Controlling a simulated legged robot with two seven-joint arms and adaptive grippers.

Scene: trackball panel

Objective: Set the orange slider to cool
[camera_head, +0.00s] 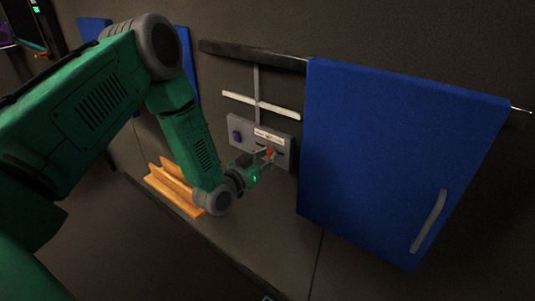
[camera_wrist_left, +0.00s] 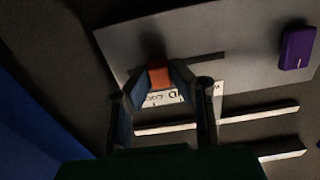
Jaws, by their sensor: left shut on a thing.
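The orange slider (camera_head: 270,153) sits on a grey panel (camera_head: 284,158) mounted at the wall. In the left wrist view the orange slider (camera_wrist_left: 158,74) is between the fingertips of my left gripper (camera_wrist_left: 160,78), which is shut on it. A dark slot (camera_wrist_left: 205,57) runs from the slider toward the purple knob (camera_wrist_left: 297,47), which also shows in the head view (camera_head: 237,136). A white label (camera_wrist_left: 165,97) with black letters is partly hidden by the gripper fingers. My left gripper (camera_head: 264,164) reaches the panel's lower right part in the head view. My right gripper is out of view.
A large blue cabinet door (camera_head: 390,150) with a grey handle (camera_head: 428,221) stands right of the panel. White bars (camera_head: 278,110) are above the panel. Yellow-orange wooden pieces (camera_head: 172,187) lie below my left arm. The counter right of my left wrist is clear.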

